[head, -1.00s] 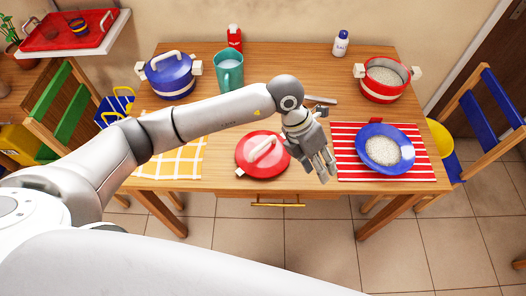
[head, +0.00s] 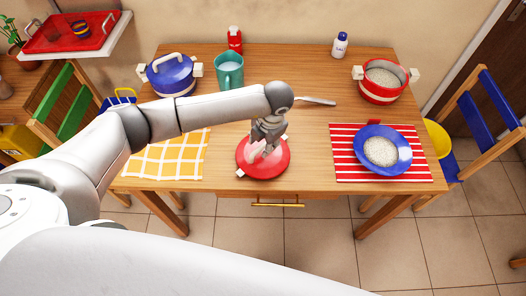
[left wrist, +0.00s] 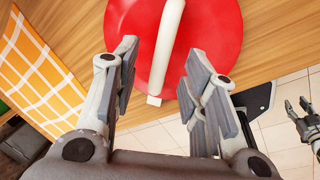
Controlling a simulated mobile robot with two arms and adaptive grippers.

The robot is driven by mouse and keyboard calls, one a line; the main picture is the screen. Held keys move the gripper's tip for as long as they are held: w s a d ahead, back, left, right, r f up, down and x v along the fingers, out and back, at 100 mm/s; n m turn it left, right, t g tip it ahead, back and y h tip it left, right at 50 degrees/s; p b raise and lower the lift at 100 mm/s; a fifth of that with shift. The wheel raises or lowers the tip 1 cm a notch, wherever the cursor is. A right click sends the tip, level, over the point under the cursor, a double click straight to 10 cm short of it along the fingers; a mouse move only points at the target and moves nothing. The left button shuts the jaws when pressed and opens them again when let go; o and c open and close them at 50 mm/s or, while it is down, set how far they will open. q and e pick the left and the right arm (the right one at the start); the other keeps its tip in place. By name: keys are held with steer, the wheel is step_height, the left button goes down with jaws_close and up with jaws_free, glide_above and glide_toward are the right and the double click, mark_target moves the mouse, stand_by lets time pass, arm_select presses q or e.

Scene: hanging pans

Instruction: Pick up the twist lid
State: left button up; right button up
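The lid (head: 279,166) is a round red disc with a white bar handle, lying flat on the near middle of the table. My left gripper (head: 262,150) is over it in the head view and hides much of the handle. In the left wrist view my left gripper (left wrist: 160,62) is open, its fingers apart on either side of the handle's line. The lid (left wrist: 218,30) fills the top there, and the white handle (left wrist: 166,45) runs between the fingers with no clear contact. My right gripper (left wrist: 303,122) shows at the right edge, fingers apart and empty.
A yellow checked mat (head: 170,160) lies left of the lid, and a striped mat (head: 350,170) with a blue plate (head: 402,165) lies right. The table's front edge is close to the lid.

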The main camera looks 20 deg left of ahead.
mark_target(262, 146)
arm_select(q)
steer(key=shift+w+a+f+p, duration=0.1)
steer(key=shift+a+f+p, duration=0.15)
steer(key=shift+f, duration=0.75)
steer(key=shift+a+f+p, duration=0.1)
steer(key=shift+f+p, duration=0.1)
steer(key=shift+f, duration=0.75)
jaws_close()
